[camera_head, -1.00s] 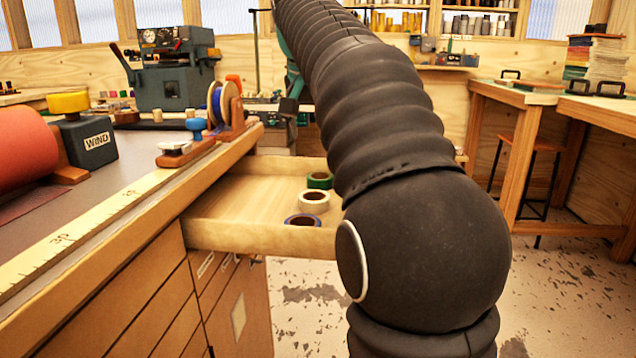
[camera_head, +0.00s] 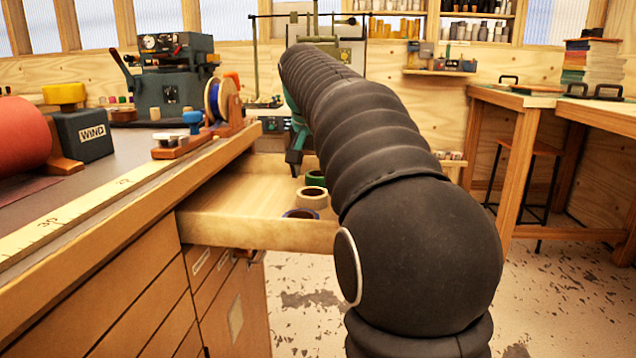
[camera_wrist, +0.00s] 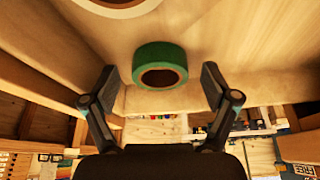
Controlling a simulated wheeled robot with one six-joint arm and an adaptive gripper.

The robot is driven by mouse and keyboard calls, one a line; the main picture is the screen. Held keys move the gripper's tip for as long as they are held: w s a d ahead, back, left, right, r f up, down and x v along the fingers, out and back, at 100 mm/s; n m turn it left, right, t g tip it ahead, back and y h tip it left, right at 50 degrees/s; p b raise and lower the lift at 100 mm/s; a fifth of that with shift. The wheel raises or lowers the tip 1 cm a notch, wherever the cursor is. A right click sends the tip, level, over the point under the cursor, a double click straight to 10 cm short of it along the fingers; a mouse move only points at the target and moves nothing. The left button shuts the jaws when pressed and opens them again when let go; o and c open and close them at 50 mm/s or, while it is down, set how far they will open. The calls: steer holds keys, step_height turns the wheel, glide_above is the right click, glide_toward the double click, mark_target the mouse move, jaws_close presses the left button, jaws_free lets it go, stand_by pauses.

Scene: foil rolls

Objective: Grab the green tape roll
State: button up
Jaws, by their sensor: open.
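The green tape roll (camera_wrist: 160,55) lies in the open wooden drawer, beyond a white roll in the head view. In the wrist view it sits between the two fingers of my gripper (camera_wrist: 158,88), slightly beyond their tips, with a visible gap on each side. My gripper is open and empty. In the head view the green roll (camera_head: 315,179) is partly hidden by my arm, and the gripper (camera_head: 300,160) shows only in part, dark and green, by the drawer's far end.
The white tape roll (camera_head: 313,198) and a blue tape roll (camera_head: 301,214) lie nearer in the same drawer (camera_head: 258,232). The drawer's walls stand close around the rolls. The workbench (camera_head: 120,205) is at left. The drawer's left part is bare.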

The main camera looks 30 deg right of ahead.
steer(key=c, duration=1.2)
steer(key=shift+r, duration=0.15)
steer(key=shift+c, duration=0.2)
